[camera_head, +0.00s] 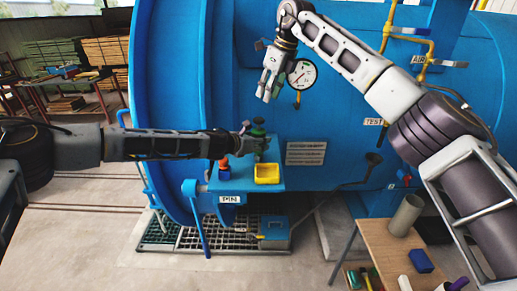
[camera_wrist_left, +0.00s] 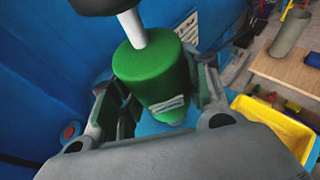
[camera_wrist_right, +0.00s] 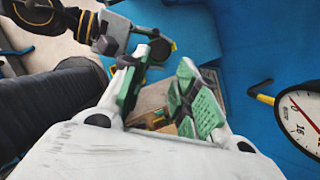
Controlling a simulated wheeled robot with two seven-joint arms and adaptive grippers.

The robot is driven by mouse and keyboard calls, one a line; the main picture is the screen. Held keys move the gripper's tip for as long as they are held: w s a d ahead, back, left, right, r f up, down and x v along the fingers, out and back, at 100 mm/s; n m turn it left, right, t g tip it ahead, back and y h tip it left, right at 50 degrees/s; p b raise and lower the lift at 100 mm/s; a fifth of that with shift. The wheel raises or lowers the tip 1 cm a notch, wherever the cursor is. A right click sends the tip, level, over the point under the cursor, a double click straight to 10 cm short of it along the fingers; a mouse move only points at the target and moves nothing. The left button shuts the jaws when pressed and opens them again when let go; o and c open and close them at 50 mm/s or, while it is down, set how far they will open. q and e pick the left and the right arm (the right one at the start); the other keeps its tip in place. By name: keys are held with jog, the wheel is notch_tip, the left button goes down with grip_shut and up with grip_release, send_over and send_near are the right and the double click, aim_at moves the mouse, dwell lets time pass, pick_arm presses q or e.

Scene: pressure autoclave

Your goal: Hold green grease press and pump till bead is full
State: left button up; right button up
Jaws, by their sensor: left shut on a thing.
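The green grease press (camera_wrist_left: 150,75) stands between the fingers of my left gripper (camera_wrist_left: 163,98), which is shut on its body. A pale rod rises from its top to a black knob (camera_wrist_left: 104,5). In the head view the press (camera_head: 258,131) is small and partly covered by my left gripper (camera_head: 254,144), above a blue shelf (camera_head: 215,184). My right gripper (camera_head: 267,86) hangs above it, in front of the blue vessel, near the gauge. Its fingers are apart and empty in the right wrist view (camera_wrist_right: 160,100). I cannot make out a bead.
A yellow tray (camera_head: 267,174) and an orange-red object (camera_head: 224,164) are on the shelf. The pressure gauge (camera_head: 302,74) is just right of my right gripper. A wooden table (camera_head: 385,240) with a grey cylinder (camera_head: 406,215) stands at the lower right. A blue toolbox (camera_head: 274,232) lies below the shelf.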

jog(key=shift+d+r, duration=0.2)
jog(key=shift+r, duration=0.25)
jog(key=c, duration=0.5)
jog(key=d+r, duration=0.2)
jog(key=shift+w+d+t, duration=0.2)
jog(key=shift+d+t, duration=0.2)
grip_shut()
jog(key=s+a+n+t+h, duration=0.1)
jog(key=s+a+n+t, duration=0.2)
jog(key=n, duration=0.9)
jog(key=s+a+r+n+t+h, duration=0.1)
jog(key=s+a+n+t+h, duration=0.1)
jog(key=n, duration=1.1)
jog(key=shift+s+a+t, duration=0.5)
jog(key=shift+a, duration=0.35)
